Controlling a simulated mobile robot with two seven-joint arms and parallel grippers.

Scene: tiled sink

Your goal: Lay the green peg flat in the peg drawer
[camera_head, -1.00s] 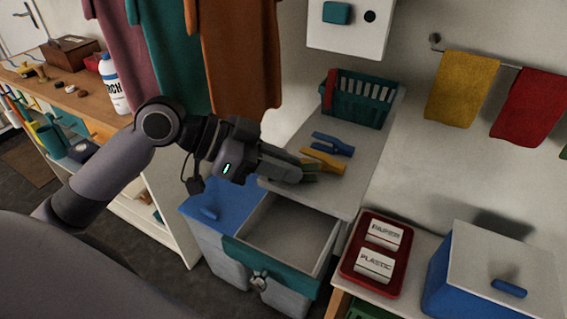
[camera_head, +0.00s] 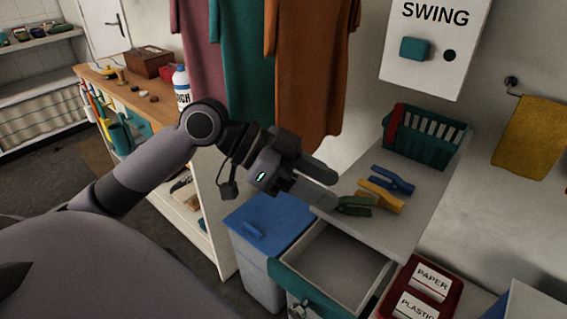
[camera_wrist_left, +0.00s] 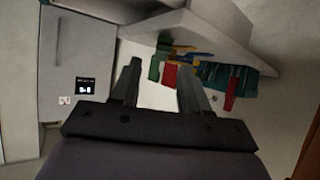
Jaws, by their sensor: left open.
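The green peg (camera_head: 357,206) lies on the light worktop near its front left edge, beside a yellow peg (camera_head: 381,196) and a blue peg (camera_head: 392,180). My left gripper (camera_head: 334,189) is open and empty, its fingertips just left of the green peg. In the left wrist view the green peg (camera_wrist_left: 155,68) shows beyond the fingertips, near the left finger. The peg drawer (camera_head: 309,291) is pulled open below the worktop, with a teal front and a bare grey inside where visible. My right gripper is not in view.
A teal basket (camera_head: 428,139) stands at the worktop's back. A blue-lidded bin (camera_head: 262,222) is left of the drawer. A red tray (camera_head: 443,294) with labelled white blocks is at its right. In the wrist view a red item (camera_wrist_left: 169,76) lies beside the green peg.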

